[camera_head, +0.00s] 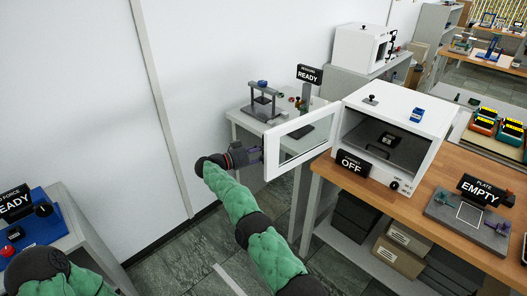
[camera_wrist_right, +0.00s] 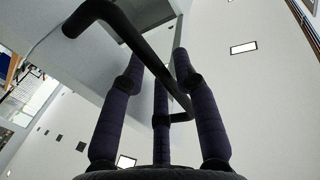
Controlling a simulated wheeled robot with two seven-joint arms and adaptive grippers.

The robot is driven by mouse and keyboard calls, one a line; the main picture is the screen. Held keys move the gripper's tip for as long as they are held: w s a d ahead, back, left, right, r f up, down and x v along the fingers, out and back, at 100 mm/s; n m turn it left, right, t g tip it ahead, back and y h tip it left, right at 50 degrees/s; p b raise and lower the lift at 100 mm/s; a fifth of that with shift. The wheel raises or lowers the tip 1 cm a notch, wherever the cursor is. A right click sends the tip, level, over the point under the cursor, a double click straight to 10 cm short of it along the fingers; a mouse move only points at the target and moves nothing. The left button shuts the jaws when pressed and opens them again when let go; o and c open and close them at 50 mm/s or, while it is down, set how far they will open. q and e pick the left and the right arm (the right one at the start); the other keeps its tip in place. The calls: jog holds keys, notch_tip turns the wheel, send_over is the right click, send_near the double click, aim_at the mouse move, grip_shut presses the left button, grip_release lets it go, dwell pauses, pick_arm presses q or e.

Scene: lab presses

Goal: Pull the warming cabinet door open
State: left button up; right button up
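The white warming cabinet (camera_head: 402,108) stands on the wooden bench, with a dark interior and an "OFF" sign at its front. Its white-framed door (camera_head: 299,139) is swung wide open to the left. My right gripper (camera_head: 258,153) is at the door's free edge, on the side away from the cabinet. In the right wrist view, the black bar handle (camera_wrist_right: 135,45) runs diagonally among the fingers of my right gripper (camera_wrist_right: 158,85). The fingers are straight and spread apart, not visibly clamped on the bar. My left arm shows at bottom left; its gripper is out of view.
A small press (camera_head: 263,103) stands on a side table behind the door. An "EMPTY" plate fixture (camera_head: 468,215) sits right of the cabinet on the bench. A blue press (camera_head: 35,222) is at far left. Floor left of the bench is clear.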

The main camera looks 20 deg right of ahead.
jog(key=shift+a, duration=0.15)
jog(key=s+a, duration=0.1)
jog(key=a, duration=0.6)
jog(key=shift+a, duration=0.15)
dwell(0.4)
